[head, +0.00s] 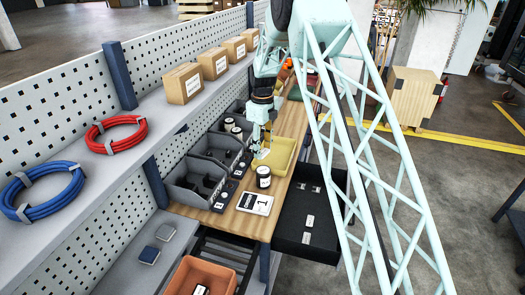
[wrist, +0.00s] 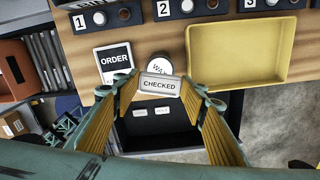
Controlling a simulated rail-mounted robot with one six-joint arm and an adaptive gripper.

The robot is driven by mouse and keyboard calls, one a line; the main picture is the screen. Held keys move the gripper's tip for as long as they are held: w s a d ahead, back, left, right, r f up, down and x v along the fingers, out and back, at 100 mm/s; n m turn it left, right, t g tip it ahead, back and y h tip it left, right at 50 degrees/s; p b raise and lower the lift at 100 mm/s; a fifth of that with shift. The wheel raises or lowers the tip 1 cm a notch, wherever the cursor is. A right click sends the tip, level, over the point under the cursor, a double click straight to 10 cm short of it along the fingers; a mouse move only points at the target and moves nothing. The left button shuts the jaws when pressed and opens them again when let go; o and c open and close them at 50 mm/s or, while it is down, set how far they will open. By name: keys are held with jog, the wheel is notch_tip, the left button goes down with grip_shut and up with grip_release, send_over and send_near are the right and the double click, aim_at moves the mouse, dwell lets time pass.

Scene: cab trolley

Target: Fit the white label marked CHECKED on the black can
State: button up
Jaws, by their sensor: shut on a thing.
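My gripper (wrist: 158,94) is shut on the white label marked CHECKED (wrist: 159,85), with one finger at each end of it and the print facing the wrist camera. The black can (head: 263,182) stands upright on the wooden bench, with a pale top. In the wrist view the can's white, lettered top (wrist: 159,64) shows just beyond the label, which hides part of it. Whether the label touches the can cannot be told; in the head view they look apart.
An ORDER card (head: 254,204) lies beside the can. The yellow tray (wrist: 240,84) looks empty. A black open drawer (head: 326,250) holds small white labels. Grey bins (head: 186,196) and a numbered button strip (wrist: 184,10) line the bench's back. An orange bin (head: 181,289) sits lower.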

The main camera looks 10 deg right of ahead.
aim_at(263, 170)
jog(key=shift+f, duration=0.3)
jog(key=shift+f+b, duration=1.45)
jog(key=shift+f, duration=2.35)
jog(key=shift+f, duration=0.15)
jog(key=o, duration=0.8)
jog(key=shift+r, duration=6)
